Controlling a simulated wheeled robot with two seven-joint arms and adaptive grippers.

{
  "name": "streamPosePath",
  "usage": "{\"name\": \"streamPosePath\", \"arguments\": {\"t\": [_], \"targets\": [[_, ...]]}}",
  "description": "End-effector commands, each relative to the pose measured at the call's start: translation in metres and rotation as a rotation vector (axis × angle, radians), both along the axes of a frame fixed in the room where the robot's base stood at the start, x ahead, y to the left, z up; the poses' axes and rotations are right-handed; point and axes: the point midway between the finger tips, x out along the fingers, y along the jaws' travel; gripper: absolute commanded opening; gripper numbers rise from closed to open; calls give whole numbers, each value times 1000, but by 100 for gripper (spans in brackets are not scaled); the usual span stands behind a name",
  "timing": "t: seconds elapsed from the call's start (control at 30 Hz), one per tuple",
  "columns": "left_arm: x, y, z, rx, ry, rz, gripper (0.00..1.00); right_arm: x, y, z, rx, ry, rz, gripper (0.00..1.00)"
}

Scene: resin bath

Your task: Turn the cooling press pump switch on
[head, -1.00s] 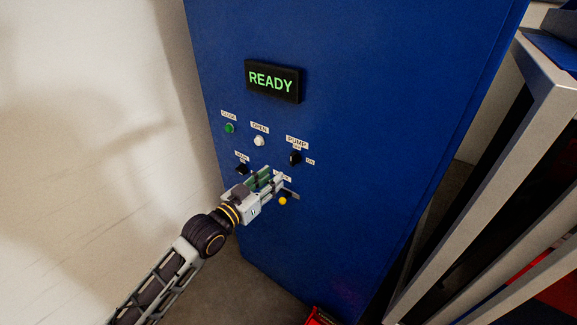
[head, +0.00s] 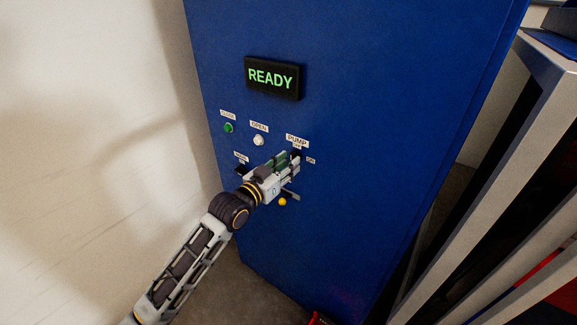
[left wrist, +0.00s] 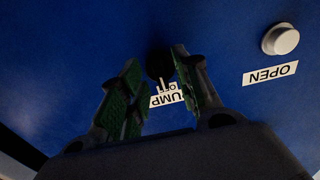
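The pump switch is a black round knob (left wrist: 158,63) with a white pointer, on the blue panel of the cooling press (head: 350,60). In the left wrist view its pointer lies toward the OFF mark, by the PUMP label (head: 297,141). My left gripper (head: 291,158) is open and empty at the knob. In the left wrist view its green-padded fingers (left wrist: 158,72) stand apart with the knob between their tips, nearer the right finger. I cannot tell whether they touch it. In the head view the gripper hides most of the knob. My right gripper is not in view.
A READY display (head: 272,78) is lit above. A green CLOSE button (head: 228,128), a white OPEN button (head: 258,140) and another black switch (head: 241,169) are to the left. A yellow knob (head: 282,202) sits below. A metal frame (head: 500,180) stands at right.

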Motion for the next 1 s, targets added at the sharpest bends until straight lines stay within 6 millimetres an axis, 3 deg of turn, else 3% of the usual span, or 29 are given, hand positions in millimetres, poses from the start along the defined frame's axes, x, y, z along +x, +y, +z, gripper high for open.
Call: {"name": "streamPosePath", "arguments": {"t": [0.17, 0.53, 0.8, 1.0], "targets": [[6, -5, 0, 1, 0, -1, 32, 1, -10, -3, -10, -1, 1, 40], [7, -6, 0, 1, 0, -1, 32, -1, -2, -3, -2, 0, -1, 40], [7, -6, 0, 1, 0, 0, 0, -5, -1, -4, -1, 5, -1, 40], [7, -5, 0, 3, -1, -1, 0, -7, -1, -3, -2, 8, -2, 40]]}}
